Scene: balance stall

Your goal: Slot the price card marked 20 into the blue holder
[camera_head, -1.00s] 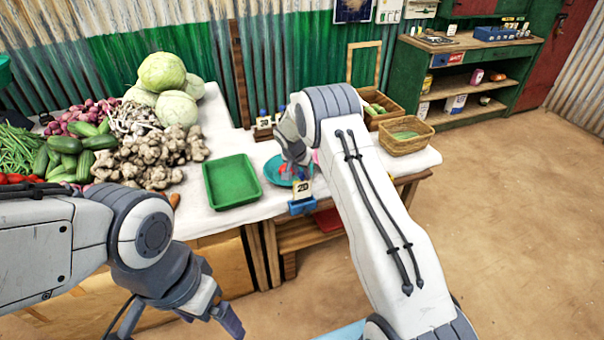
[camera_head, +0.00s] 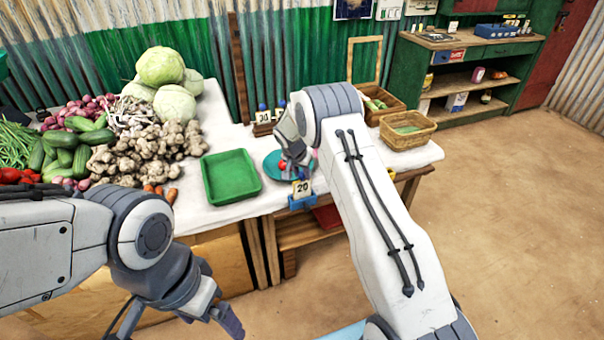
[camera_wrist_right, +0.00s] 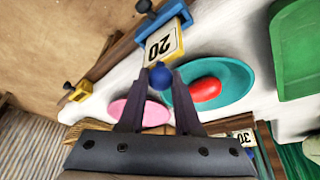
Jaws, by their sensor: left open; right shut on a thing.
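The cream price card marked 20 (camera_head: 302,187) stands at the blue holder (camera_head: 302,203) on the table's front edge. In the right wrist view the card (camera_wrist_right: 165,44) has its lower edge at the blue holder (camera_wrist_right: 160,17); how deep it sits in the slot I cannot tell. My right gripper (camera_wrist_right: 158,76) is shut on the card's round blue knob (camera_wrist_right: 160,74), just behind the card. In the head view its fingers are mostly hidden by my own wrist. My left gripper (camera_head: 224,318) is open and empty, low in front of the table, partly out of clear view.
A teal plate (camera_wrist_right: 238,80) with a red item lies beside my right gripper, with a pink plate (camera_wrist_right: 128,110) on the other side. A yellow holder (camera_wrist_right: 76,92) is on the same edge. A card rack (camera_head: 263,128) stands behind. A green tray (camera_head: 210,195) lies left.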

